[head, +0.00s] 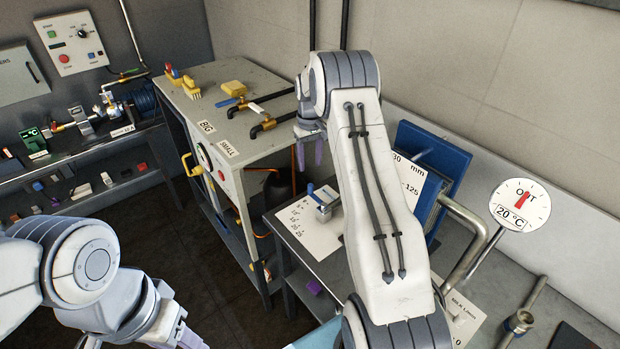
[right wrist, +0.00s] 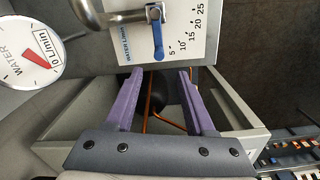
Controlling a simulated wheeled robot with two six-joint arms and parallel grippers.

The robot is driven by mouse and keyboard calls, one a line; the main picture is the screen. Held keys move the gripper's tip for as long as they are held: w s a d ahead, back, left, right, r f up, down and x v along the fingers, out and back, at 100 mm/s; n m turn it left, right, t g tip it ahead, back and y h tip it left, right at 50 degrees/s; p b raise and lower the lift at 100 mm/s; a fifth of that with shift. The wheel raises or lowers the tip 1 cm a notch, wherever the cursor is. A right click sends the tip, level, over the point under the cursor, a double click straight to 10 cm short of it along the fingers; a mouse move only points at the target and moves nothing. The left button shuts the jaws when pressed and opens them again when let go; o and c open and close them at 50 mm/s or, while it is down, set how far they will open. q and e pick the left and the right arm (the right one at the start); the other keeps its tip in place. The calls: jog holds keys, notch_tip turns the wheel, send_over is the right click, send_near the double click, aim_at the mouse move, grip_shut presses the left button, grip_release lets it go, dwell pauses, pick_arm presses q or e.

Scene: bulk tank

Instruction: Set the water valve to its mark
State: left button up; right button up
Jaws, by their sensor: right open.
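The water valve has a blue lever (right wrist: 158,38) on a metal stem, in front of a white scale plate (right wrist: 200,48) marked 5 to 25. The lever's end points just short of the 5. In the head view the blue lever (head: 319,196) stands over the plate (head: 297,222), partly behind my right arm. A round water gauge (right wrist: 30,50) reads "10 L/min" and has a red wedge. My right gripper (right wrist: 160,74) is open and empty, its purple fingertips just short of the lever and apart from it. It also shows in the head view (head: 309,150). My left gripper (head: 185,340) is mostly cut off at the bottom.
A cabinet (head: 238,130) with brass-ended pipes and yellow blocks stands left of the valve table. A shelf bench (head: 90,150) is at the far left.

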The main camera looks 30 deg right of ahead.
aim_at(311, 184)
notch_tip(311, 184, down, 9)
jog(key=p, duration=0.3)
jog(key=shift+d, duration=0.1)
jog(key=shift+f, duration=0.7)
grip_shut()
dwell(0.8)
